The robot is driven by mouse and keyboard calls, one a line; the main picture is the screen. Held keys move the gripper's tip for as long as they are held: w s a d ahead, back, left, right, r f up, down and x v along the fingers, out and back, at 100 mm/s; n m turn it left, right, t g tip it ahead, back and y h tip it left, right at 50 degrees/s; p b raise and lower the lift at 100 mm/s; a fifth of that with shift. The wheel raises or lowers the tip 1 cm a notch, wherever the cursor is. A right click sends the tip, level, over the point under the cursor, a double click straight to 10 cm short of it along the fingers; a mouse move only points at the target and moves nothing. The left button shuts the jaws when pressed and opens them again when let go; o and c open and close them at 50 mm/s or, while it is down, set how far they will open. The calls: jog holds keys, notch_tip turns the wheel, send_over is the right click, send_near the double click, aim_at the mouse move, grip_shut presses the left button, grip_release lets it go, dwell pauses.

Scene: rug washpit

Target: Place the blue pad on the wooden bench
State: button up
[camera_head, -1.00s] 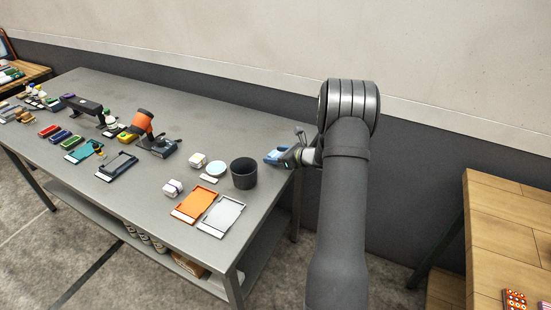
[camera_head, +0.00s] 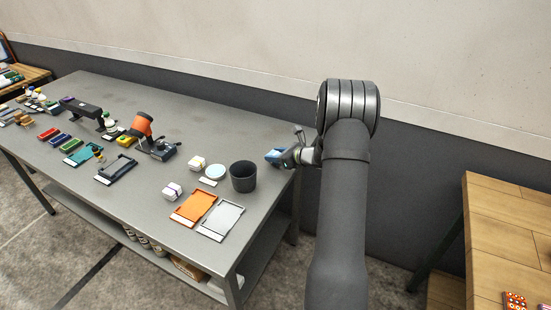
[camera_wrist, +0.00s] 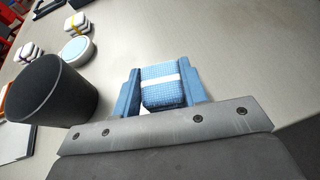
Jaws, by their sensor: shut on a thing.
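The blue pad (camera_wrist: 160,92) has a woven face and a white band. It sits between the two blue fingers of my gripper (camera_wrist: 161,88), which is shut on it. In the head view my gripper (camera_head: 277,156) is at the right end of the grey table, just right of the black cup. Whether the pad touches the tabletop cannot be told. The wooden bench (camera_head: 500,235) stands at the right edge of the head view, apart from my gripper, with my arm between them.
A black cup (camera_head: 243,176) stands close to my gripper. Orange (camera_head: 194,207) and light grey (camera_head: 221,219) trays lie in front of it. White blocks and a round disc (camera_head: 215,171) are nearby. Patterned items (camera_head: 515,300) lie on the bench's near part; its far part is bare.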

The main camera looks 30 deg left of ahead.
jog(key=r, duration=0.3)
jog(key=shift+d+r, duration=0.1)
jog(key=shift+d, duration=0.2)
jog(key=w+r+v, duration=0.1)
jog(key=w+v, duration=0.1)
jog(key=v, duration=1)
jog(key=shift+r, duration=0.3)
jog(key=shift+w+d+r, duration=0.1)
jog(key=shift+r, duration=0.05)
